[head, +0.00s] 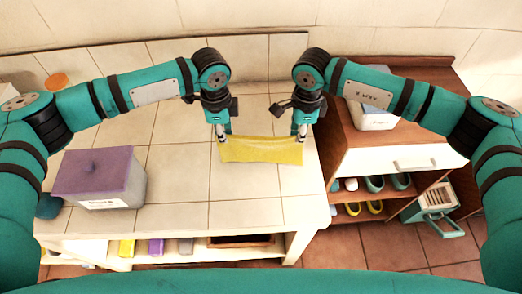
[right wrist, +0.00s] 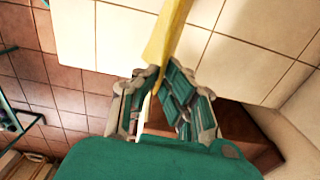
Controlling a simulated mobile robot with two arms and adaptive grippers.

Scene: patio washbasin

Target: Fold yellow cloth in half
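The yellow cloth (head: 262,150) is a narrow strip stretched between my two grippers over the tiled counter. Its upper edge sags slightly between them. My left gripper (head: 224,136) is at its upper left corner and appears shut on it. My right gripper (head: 301,134) is at its upper right corner. In the right wrist view, the cloth (right wrist: 168,35) runs in between the fingertips of the right gripper (right wrist: 155,75), which pinch its end. Whether the cloth's lower edge touches the counter is hard to tell.
The tiled counter (head: 180,190) is clear around the cloth. A white box with a purple lid (head: 97,172) stands at its left. A wooden cabinet (head: 345,140) stands at the right, with a white container (head: 375,120) on top and shoes (head: 374,184) on its shelves.

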